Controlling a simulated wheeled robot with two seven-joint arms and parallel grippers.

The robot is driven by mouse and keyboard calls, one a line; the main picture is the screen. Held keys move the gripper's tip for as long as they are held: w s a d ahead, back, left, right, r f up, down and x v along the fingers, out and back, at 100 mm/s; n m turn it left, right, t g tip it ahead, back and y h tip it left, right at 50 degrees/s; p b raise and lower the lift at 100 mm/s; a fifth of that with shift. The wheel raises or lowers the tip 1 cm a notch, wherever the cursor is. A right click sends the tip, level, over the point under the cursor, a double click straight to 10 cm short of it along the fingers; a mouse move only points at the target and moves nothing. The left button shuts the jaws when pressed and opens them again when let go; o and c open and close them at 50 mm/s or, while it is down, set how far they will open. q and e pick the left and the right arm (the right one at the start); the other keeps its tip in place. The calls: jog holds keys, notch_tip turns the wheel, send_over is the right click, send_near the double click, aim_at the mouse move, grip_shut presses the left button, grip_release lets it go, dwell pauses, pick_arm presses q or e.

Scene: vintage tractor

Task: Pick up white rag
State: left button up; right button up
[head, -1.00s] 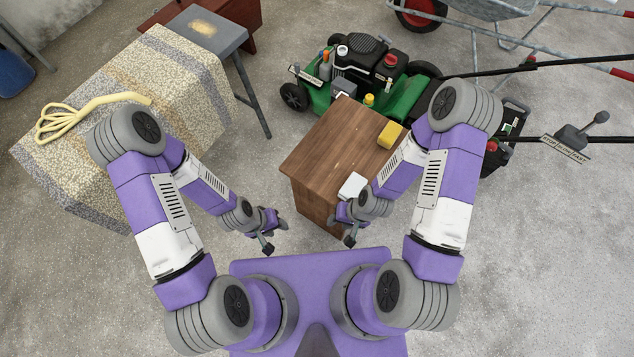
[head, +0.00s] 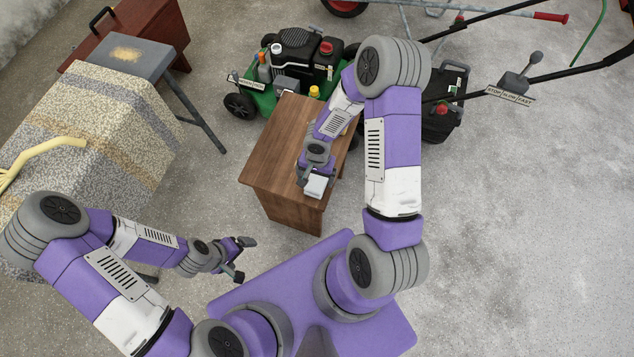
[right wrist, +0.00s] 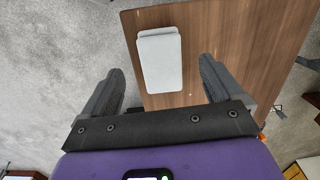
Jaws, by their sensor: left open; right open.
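The white rag (head: 317,186) is a small folded pad lying on the wooden table near its front edge. In the right wrist view the rag (right wrist: 160,60) lies between and ahead of the two fingers, with no finger touching it that I can see. My right gripper (head: 315,177) is above the table at the rag and partly covers it in the head view. In the right wrist view the right gripper (right wrist: 161,88) is open and empty. My left gripper (head: 243,259) is open and empty, low to the left of the table.
The wooden table (head: 275,150) stands in front of a green lawn mower (head: 265,98). A yellow sponge on the table is mostly hidden by my right arm. A speckled covered block (head: 90,130) with a yellow rope (head: 45,153) is at the left.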

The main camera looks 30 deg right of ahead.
aim_at(318, 178)
jog(key=shift+w+d+h, duration=0.3)
jog(key=shift+w+d, duration=0.1)
jog(key=shift+d, duration=0.25)
jog(key=shift+w+d+m, duration=0.15)
jog(key=shift+d+m, duration=0.05)
jog(key=shift+m, duration=0.1)
jog(key=f+b, duration=0.1)
jog(key=f, duration=0.2)
jog(key=f+b, duration=0.2)
jog(key=f, duration=0.2)
jog(key=shift+w+a+f, duration=0.1)
jog(key=shift+w+f, duration=0.1)
jog(key=shift+r, duration=0.1)
jog(key=c, duration=1)
